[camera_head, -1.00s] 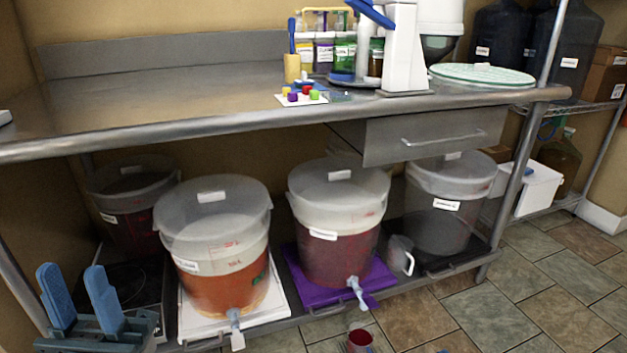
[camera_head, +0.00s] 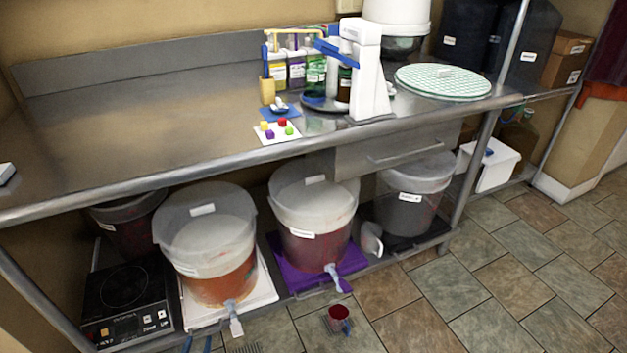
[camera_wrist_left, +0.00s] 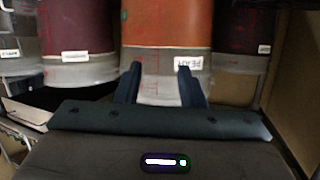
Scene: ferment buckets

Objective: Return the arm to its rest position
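My left gripper (camera_head: 197,344) shows only as two blue fingertips at the bottom edge of the head view, in front of the white tray. The left wrist view shows its two dark blue fingers (camera_wrist_left: 160,88) spread apart with nothing held between them. Beyond them in that view is an orange-red bucket (camera_wrist_left: 168,30) with a READY label, apart from my gripper as far as I can tell. The same kind of bucket (camera_head: 206,255) stands on the white tray in the head view.
The steel table (camera_head: 150,110) has a shelf below with several lidded buckets. A hot plate (camera_head: 125,300) sits at the shelf's left. A purple tray (camera_head: 300,284) holds a red bucket (camera_head: 313,235). The floor at right is clear.

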